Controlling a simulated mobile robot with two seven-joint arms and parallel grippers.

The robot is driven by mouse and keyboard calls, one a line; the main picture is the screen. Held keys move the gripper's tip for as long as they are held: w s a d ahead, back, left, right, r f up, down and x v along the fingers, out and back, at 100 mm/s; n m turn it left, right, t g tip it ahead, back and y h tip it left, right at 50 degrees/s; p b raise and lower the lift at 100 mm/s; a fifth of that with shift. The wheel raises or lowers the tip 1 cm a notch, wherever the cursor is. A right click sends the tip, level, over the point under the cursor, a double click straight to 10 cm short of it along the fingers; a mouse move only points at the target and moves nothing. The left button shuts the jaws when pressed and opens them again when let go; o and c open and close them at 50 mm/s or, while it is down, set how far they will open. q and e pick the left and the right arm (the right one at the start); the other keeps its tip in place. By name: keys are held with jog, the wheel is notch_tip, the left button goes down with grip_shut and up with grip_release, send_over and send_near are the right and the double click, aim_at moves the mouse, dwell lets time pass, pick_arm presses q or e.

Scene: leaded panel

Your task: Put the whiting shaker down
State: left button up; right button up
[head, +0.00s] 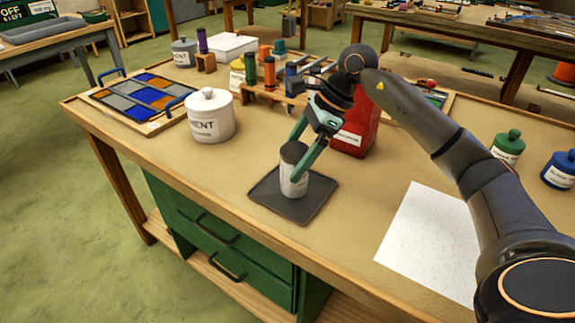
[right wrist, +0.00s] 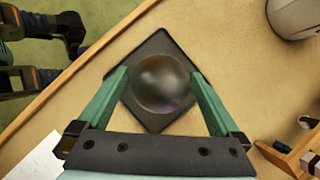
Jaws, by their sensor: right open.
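The whiting shaker (head: 292,186), a pale cylinder with a dark top, stands upright on a dark square mat (head: 266,193) near the table's front edge. In the right wrist view its round dark top (right wrist: 162,84) sits over the mat (right wrist: 158,43). My right gripper (head: 295,162) reaches down over the shaker. Its two green fingers are open, one on each side of the shaker, as the right wrist view also shows (right wrist: 159,76). I cannot tell whether either finger touches it. The lower finger hides part of its label. My left gripper is not in the head view.
A white lidded jar (head: 209,118) stands left of the mat, and a red container (head: 357,133) behind it. A white sheet (head: 425,240) lies to the right. A rack with coloured bottles (head: 268,75) and a leaded panel (head: 140,98) are farther back. Bare tabletop surrounds the mat.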

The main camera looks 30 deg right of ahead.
jog(key=v, duration=0.8)
jog(key=shift+d+r+p, duration=0.1)
jog(key=shift+r+p, duration=0.15)
jog(key=shift+p, duration=0.15)
